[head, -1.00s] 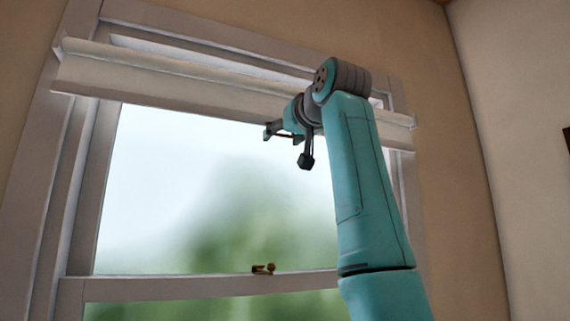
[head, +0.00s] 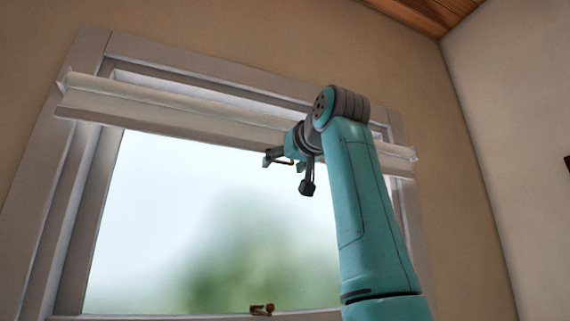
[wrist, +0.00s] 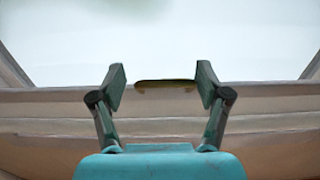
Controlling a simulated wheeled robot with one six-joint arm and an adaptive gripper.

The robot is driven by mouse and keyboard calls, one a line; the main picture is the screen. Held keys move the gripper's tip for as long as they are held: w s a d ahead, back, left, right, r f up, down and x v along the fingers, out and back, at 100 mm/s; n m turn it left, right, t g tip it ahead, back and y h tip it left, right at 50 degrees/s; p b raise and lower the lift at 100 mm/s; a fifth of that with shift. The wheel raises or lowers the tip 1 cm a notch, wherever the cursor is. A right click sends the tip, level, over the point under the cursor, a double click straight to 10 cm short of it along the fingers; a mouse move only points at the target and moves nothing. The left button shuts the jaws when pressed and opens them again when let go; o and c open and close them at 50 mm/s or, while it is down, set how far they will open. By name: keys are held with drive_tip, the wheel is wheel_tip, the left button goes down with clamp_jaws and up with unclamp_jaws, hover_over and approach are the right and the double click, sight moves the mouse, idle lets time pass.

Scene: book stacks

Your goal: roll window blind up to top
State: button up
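The white window blind (head: 190,118) is mostly rolled up, a short band across the upper part of the window. Its lower part also shows in the wrist view (wrist: 160,105). A small brass pull (wrist: 165,84) shows at the blind's lower edge. My gripper (head: 285,162) is at this edge, right of the blind's middle. In the wrist view my gripper (wrist: 162,86) has its fingers apart, one on each side of the pull, with a visible gap on both sides. I cannot tell whether it touches the pull from behind or below.
The white window frame (head: 75,200) surrounds bright glass (head: 210,220). A brass window latch (head: 262,309) sits on the rail below. Plain walls (head: 430,150) lie to the right, and a wooden ceiling (head: 425,15) shows above.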

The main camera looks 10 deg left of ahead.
drive_tip(key=shift+s, duration=0.1)
drive_tip(key=v, duration=1.2)
